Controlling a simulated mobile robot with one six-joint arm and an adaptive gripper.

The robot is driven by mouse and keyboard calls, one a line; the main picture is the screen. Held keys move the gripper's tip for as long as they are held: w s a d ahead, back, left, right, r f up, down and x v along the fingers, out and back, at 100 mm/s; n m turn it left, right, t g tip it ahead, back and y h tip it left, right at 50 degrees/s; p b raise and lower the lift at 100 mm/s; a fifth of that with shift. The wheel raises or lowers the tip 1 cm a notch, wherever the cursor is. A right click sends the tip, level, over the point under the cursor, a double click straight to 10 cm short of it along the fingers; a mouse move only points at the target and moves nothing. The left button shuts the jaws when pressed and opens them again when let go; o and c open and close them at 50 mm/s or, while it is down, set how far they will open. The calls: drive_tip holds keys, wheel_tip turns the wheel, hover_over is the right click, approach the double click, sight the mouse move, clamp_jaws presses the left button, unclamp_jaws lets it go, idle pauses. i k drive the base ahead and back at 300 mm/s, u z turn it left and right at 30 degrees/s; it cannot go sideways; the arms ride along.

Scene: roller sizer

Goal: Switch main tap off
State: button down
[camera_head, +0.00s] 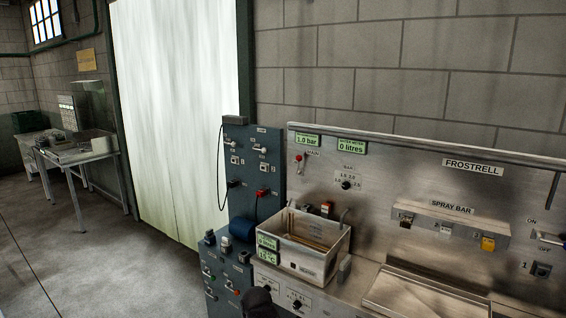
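The main tap (299,160) is a small valve with a red part, on the upper left of the steel FROSTRELL panel (420,165). A small label beside it seems to read MAIN. Its handle is too small to tell which way it is turned. A dark rounded shape (258,302) at the bottom edge may be my gripper or part of my arm. It is well below the tap and apart from it. No fingers can be made out.
A steel basin (302,268) stands below the tap. A blue-grey control panel (254,165) with switches and a hanging cable is at its left. A spray bar box (450,228) and ON/OFF controls are at the right. Open floor (90,265) lies at the left.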

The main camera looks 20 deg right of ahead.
sight(299, 158)
drive_tip(key=z, duration=0.25)
drive_tip(key=i, duration=0.9)
drive_tip(key=z, duration=0.45)
